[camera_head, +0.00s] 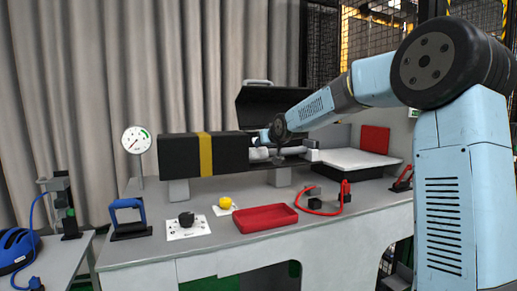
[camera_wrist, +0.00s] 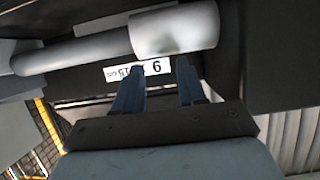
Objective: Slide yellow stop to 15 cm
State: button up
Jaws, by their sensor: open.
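No sliding stop that is clearly yellow shows near my gripper. In the wrist view a pale grey cylinder (camera_wrist: 175,30) sits on a thinner pale rod (camera_wrist: 75,52). Behind my fingertips is a white scale label (camera_wrist: 125,73) with an upside-down "15 cm" and a single digit like a 9 or upside-down 6. My gripper (camera_wrist: 159,70) is open, its two blue fingers apart with nothing seen between them, tips just by the label and below the cylinder. In the head view my gripper is small and partly hidden by my arm, beside the white cylinder (camera_head: 259,154).
A long black box (camera_head: 176,154) with a yellow band (camera_head: 206,154) lies left of my gripper. A white plate (camera_head: 352,161) is at right, a dial gauge (camera_head: 136,140) at left.

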aim_at(257, 151)
jog(key=shift+x, duration=3.2)
grip_shut()
